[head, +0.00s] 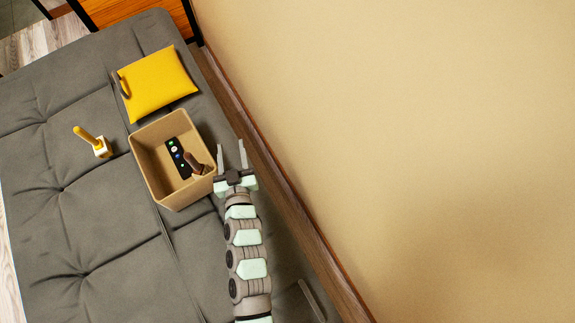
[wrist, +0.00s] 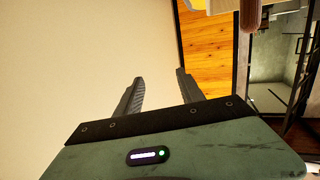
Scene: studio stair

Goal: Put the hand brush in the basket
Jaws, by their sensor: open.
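A tan, open-topped basket (head: 147,164) stands on the grey cushion in the head view. A dark strip with coloured buttons (head: 176,153) lies inside it, and a brown, rounded object (head: 191,161) leans towards its right rim. A yellow-handled item with a pale block-shaped head (head: 102,148) lies on the cushion left of the basket; it looks like the hand brush. My gripper (head: 231,146) is open and empty, just right of the basket, fingers pointing to the back. Both fingers show apart in the wrist view (wrist: 160,76). The brush is not clearly visible there.
A yellow pouch (head: 157,85) lies on the cushion (head: 50,225) behind the basket. A beige wall (head: 400,130) rises close to the right of my gripper. An orange wooden panel (head: 125,10) stands at the back. The cushion's front left is clear.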

